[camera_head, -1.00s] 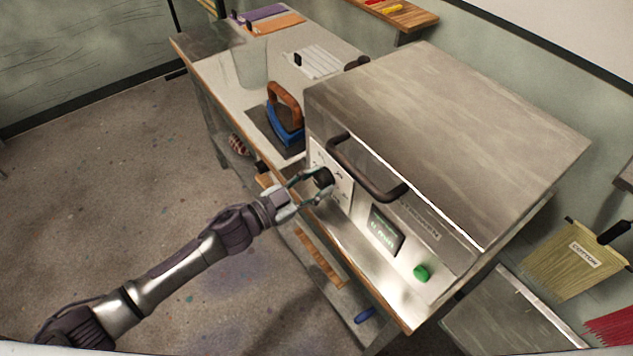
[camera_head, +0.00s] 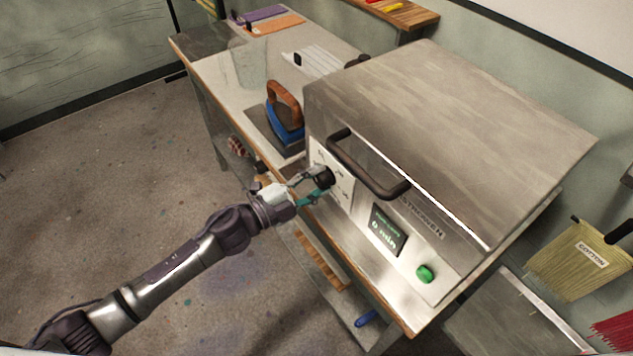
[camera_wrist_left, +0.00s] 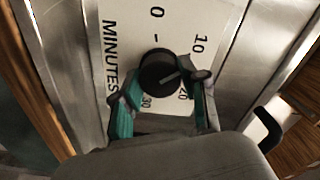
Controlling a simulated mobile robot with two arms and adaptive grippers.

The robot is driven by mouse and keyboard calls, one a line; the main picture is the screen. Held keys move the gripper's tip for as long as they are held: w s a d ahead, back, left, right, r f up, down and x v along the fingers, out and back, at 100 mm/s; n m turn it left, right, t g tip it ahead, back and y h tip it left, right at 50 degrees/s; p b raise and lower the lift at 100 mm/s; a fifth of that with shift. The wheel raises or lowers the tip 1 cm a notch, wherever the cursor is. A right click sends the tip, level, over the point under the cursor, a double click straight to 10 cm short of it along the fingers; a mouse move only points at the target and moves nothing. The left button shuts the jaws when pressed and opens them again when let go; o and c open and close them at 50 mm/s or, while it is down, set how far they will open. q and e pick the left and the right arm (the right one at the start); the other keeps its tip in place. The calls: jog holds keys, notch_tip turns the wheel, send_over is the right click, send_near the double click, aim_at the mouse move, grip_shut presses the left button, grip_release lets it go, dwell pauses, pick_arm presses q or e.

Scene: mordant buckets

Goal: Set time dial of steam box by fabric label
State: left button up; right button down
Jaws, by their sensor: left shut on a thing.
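The steam box (camera_head: 440,130) is a large metal box with a black bar handle (camera_head: 368,165). Its black time dial (camera_head: 323,177) sits on a white scale panel on the front; the dial also shows in the wrist view (camera_wrist_left: 158,70). The scale (camera_wrist_left: 118,35) reads MINUTES, with 0, 10, 20 and 30. A pale line on the dial points right, roughly between 10 and 20. My left gripper (camera_head: 316,186) is shut on the dial, one finger on each side. The display (camera_head: 386,230) reads 0 min. A fabric label (camera_head: 592,256) reading COTTON hangs on yellowish fabric at right.
A green button (camera_head: 425,273) is right of the display. A blue iron (camera_head: 285,117) with a wooden handle stands left of the box, near a clear container (camera_head: 250,65). Red fabric (camera_head: 615,330) hangs at lower right. The floor at left is clear.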

pick_arm(q)
jog(key=shift+f+m, duration=0.1)
jog(key=shift+m, duration=0.4)
jog(key=o, duration=1.1)
jog(key=shift+o, duration=0.2)
jog(key=shift+s+a, duration=0.1)
jog(key=v, duration=1.2)
